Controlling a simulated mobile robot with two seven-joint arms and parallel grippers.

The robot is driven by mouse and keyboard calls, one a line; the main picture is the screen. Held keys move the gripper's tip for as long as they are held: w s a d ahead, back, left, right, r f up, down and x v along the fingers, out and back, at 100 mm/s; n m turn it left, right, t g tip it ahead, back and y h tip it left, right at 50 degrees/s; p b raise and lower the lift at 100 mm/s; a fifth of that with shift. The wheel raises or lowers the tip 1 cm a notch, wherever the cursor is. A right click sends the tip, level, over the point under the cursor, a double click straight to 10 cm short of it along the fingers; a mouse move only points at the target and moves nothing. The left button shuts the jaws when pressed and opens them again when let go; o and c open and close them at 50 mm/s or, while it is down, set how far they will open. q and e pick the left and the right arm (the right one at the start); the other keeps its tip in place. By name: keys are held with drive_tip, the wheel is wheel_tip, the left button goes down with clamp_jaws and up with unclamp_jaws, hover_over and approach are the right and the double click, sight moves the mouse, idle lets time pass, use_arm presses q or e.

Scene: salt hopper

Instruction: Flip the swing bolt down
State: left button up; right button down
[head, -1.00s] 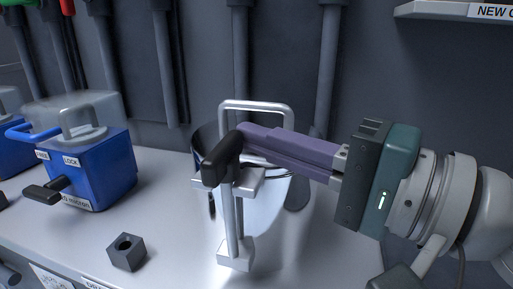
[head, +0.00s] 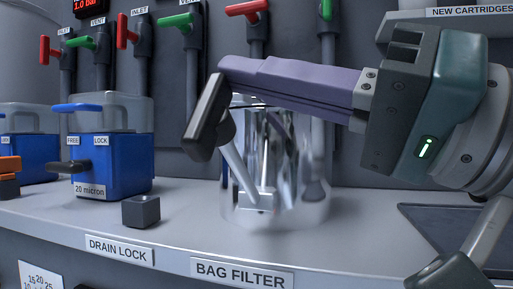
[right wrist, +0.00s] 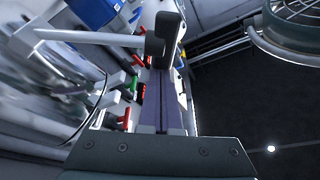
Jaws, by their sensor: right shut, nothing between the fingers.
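The swing bolt has a black bar handle (head: 208,115) on a pale metal rod (head: 237,167), rooted in a bracket low on the front of the shiny bag filter vessel (head: 300,185). The rod leans out to the left, with its handle at the upper left. My right gripper (head: 230,70) is shut and empty. Its purple fingers reach in from the right, their tips at the handle's upper end; I cannot tell whether they touch. The right wrist view also shows the handle (right wrist: 165,35) beyond the fingertips. The vessel's top is largely hidden by the fingers. My left gripper is not in view.
A blue 20 micron housing (head: 110,165) with a black lever stands to the left, and a small dark block (head: 141,211) sits on the bench (head: 190,215) between. Red and green valve handles line the back wall. A dark tray (head: 450,235) lies at the right.

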sight(214, 115)
drive_tip(key=f+n+b, duration=0.1)
drive_tip(key=s+f+n+b, duration=0.1)
drive_tip(key=b, duration=0.1)
drive_tip(key=s+f+n+g+y+b, duration=0.1)
drive_tip(key=b, duration=0.1)
drive_tip(key=shift+s+a+n, duration=0.1)
drive_tip(key=shift+a+n, duration=0.25)
drive_tip(key=shift+n, duration=0.05)
use_arm(q)
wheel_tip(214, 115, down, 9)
drive_tip(key=b, duration=0.2)
use_arm(e)
drive_tip(key=shift+s+a+f+n+g+y, duration=0.15)
drive_tip(key=shift+s+f+n+g+y, duration=0.2)
drive_tip(key=shift+n, duration=0.45)
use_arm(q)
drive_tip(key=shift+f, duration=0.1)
use_arm(e)
drive_tip(key=shift+r, duration=0.15)
